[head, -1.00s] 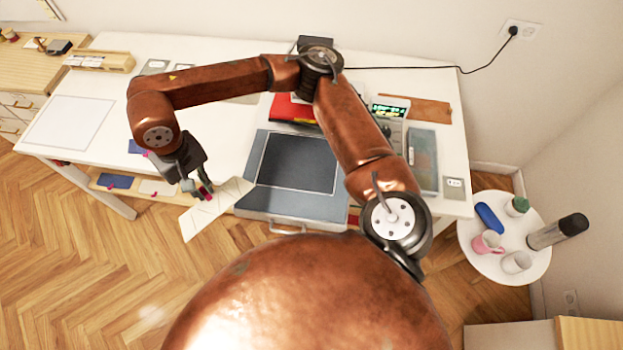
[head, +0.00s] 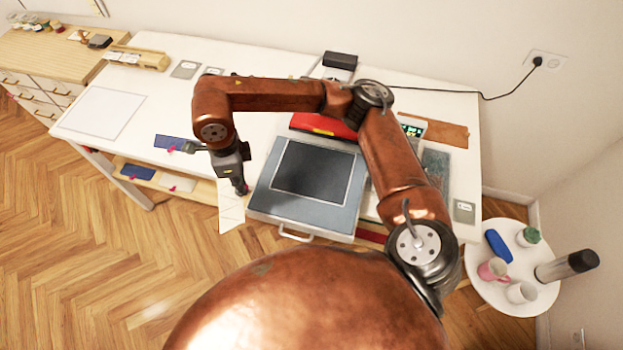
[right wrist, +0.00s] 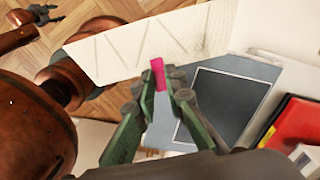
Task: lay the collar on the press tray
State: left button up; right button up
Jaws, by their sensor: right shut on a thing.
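The collar is a white, flat piece with faint zigzag lines and a pink tab; it shows in the head view (head: 231,210) and the right wrist view (right wrist: 150,45). My right gripper (head: 243,189) is shut on it at the tab, also in the right wrist view (right wrist: 161,82). The collar hangs down at the table's front edge, just left of the press tray. The press tray (head: 262,203) is blue-grey with a white-outlined dark pad and a front handle; nothing lies on the pad. A dark gripper, seemingly my left (right wrist: 46,14), shows small at the wrist view's upper left.
A red-and-black unit (head: 322,125) stands behind the tray. Blue pieces with pink tabs lie on the table (head: 172,143) and shelf (head: 138,172), beside a white piece (head: 178,184). A round side table (head: 520,300) with cups and a bottle stands right.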

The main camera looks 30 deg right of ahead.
jog(key=m, duration=0.5)
jog(key=shift+d, duration=0.25)
jog(key=m, duration=0.4)
jog(key=m+p, duration=0.1)
jog(key=m, duration=0.2)
jog(key=shift+d, duration=0.35)
jog(key=m, duration=0.7)
jog(key=m+p, duration=0.5)
send_over(304, 203)
jog(key=f, duration=0.6)
jog(key=a+f, duration=0.1)
jog(key=f, duration=0.2)
jog(key=shift+w+f, duration=0.1)
jog(key=shift+w, duration=0.05)
jog(key=shift+d+f, duration=0.3)
jog(key=shift+f, duration=0.05)
jog(key=f, duration=0.1)
jog(key=f+p, duration=0.1)
jog(key=f, duration=0.1)
jog(key=shift+s+d+f, duration=0.15)
jog(key=shift+s+f, duration=0.05)
jog(key=shift+n, duration=0.3)
